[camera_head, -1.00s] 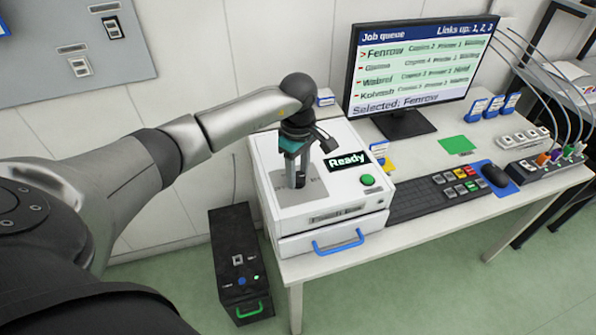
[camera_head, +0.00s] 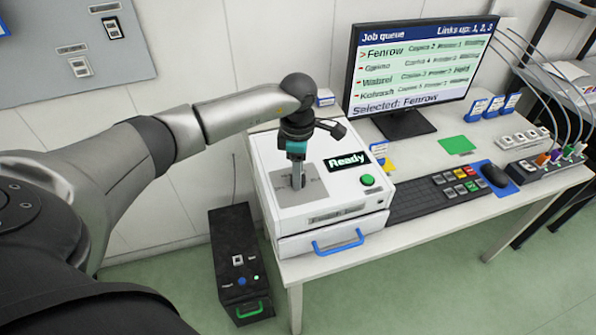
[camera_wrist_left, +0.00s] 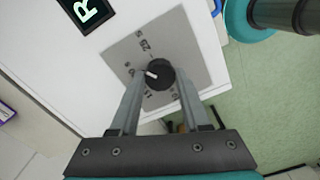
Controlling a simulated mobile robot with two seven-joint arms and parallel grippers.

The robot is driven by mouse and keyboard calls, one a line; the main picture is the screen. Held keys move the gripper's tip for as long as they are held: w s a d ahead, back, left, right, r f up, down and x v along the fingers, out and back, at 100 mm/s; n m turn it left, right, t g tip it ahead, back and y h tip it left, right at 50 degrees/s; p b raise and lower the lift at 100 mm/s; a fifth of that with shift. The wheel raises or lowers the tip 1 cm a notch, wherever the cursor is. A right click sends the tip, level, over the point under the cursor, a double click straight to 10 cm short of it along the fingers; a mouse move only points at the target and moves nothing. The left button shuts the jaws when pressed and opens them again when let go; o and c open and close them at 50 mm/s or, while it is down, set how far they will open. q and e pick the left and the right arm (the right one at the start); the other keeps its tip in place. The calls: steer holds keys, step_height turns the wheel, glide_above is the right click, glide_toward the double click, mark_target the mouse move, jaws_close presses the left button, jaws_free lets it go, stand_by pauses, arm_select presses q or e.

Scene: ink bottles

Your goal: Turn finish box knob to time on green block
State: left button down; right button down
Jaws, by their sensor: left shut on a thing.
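The finish box (camera_head: 330,212) is a white box on the desk with a "Ready" display (camera_head: 347,162) and a green button (camera_head: 367,180) on top.
A black unit (camera_head: 240,262) stands on the floor at the left.

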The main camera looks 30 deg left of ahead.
arm_select(q)
steer(key=n, duration=0.5)
steer(key=shift+p, duration=0.3)
stand_by(0.4)
steer(key=shift+c, duration=1.9)
jaws_free()
steer(key=shift+r, duration=0.15)
step_height(320, 180, up, 15)
